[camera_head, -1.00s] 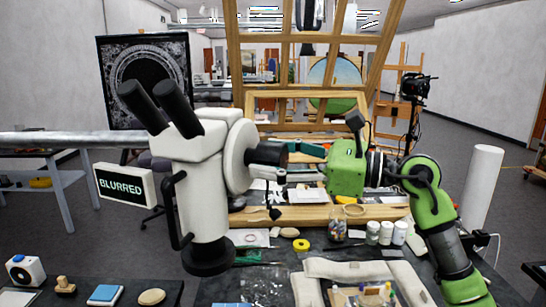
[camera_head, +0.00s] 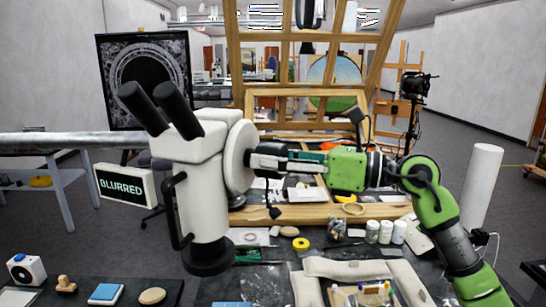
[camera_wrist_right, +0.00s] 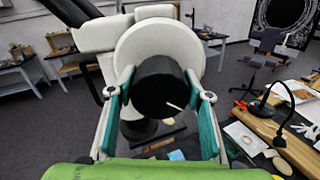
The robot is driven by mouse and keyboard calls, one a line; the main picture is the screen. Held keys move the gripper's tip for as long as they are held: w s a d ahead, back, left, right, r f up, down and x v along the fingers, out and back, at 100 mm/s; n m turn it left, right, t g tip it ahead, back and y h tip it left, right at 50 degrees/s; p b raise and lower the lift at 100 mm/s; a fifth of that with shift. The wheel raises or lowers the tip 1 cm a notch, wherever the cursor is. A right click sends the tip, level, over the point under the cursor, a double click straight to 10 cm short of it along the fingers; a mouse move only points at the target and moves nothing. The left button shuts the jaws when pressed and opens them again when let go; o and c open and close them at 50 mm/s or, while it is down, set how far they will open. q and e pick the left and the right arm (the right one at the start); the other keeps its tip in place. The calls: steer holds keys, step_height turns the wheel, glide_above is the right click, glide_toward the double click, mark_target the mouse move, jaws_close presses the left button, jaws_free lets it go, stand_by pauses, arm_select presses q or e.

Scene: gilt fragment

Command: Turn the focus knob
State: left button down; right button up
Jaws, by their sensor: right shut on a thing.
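A white microscope (camera_head: 205,190) with two black eyepieces stands left of centre. Its black focus knob (camera_wrist_right: 158,84) projects from the round white housing (camera_head: 241,157) toward my right gripper (camera_head: 264,161). In the right wrist view the teal-padded fingers of my right gripper (camera_wrist_right: 160,88) lie on opposite sides of the knob, shut on it. A short white mark (camera_wrist_right: 175,106) shows low on the knob's face. In the head view the fingers mostly hide the knob. A sign (camera_head: 125,185) beside the microscope reads BLURRED. My left gripper is not in view.
A wooden easel frame (camera_head: 237,60) stands behind the microscope. The dark worktable below holds white jars (camera_head: 385,232), yellow tape (camera_head: 301,244) and a padded cream frame (camera_head: 345,268). A white roll (camera_head: 484,185) stands upright at the right.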

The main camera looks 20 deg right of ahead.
steer(key=shift+m, duration=0.9)
steer(key=o, duration=1.1)
steer(key=v, duration=1.2)
steer(key=shift+d, duration=0.1)
stand_by(0.7)
